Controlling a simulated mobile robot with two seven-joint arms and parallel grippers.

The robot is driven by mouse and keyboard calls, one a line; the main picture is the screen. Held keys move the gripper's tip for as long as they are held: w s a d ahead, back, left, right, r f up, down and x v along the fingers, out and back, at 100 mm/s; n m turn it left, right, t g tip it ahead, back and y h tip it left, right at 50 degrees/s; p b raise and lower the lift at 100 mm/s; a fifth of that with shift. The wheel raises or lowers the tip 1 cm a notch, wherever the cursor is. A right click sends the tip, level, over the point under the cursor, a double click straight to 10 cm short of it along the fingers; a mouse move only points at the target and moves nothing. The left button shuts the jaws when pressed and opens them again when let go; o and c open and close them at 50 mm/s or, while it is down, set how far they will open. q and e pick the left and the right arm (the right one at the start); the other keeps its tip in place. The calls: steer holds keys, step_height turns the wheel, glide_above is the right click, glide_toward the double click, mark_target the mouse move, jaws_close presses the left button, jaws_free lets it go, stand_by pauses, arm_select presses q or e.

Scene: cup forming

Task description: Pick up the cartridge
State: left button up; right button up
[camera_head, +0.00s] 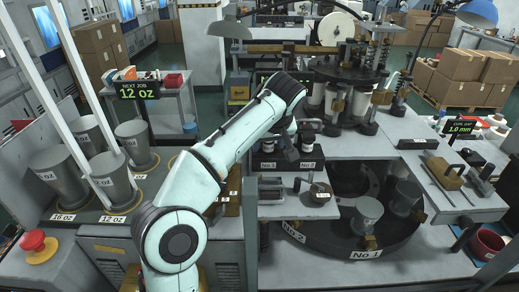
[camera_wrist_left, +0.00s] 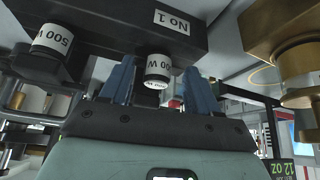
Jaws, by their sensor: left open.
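In the wrist view a black cartridge (camera_wrist_left: 157,68) with a white "500 W" label stands at a black block (camera_wrist_left: 110,25) marked "No 1". My left gripper (camera_wrist_left: 161,78) is open, with one blue finger on each side of this cartridge; I cannot tell whether they touch it. A second "500 W" cartridge (camera_wrist_left: 52,40) is to the left, outside the fingers. In the head view, my left gripper (camera_head: 289,148) is at the small black block (camera_head: 287,164) labelled No 1 and No 2, and a cartridge (camera_head: 309,138) shows beside it. My right gripper is not in view.
The forming machine (camera_head: 350,75) stands behind the block. A dark turntable (camera_head: 335,235) with metal cups is in front of it. Grey cup stacks (camera_head: 60,175) stand at the left, and a brass part (camera_wrist_left: 285,45) is near the gripper in the wrist view.

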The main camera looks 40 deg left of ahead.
arm_select(q)
steer(key=shift+w+f, duration=0.1)
steer(key=shift+w, duration=0.1)
steer(key=shift+c, duration=0.2)
jaws_close()
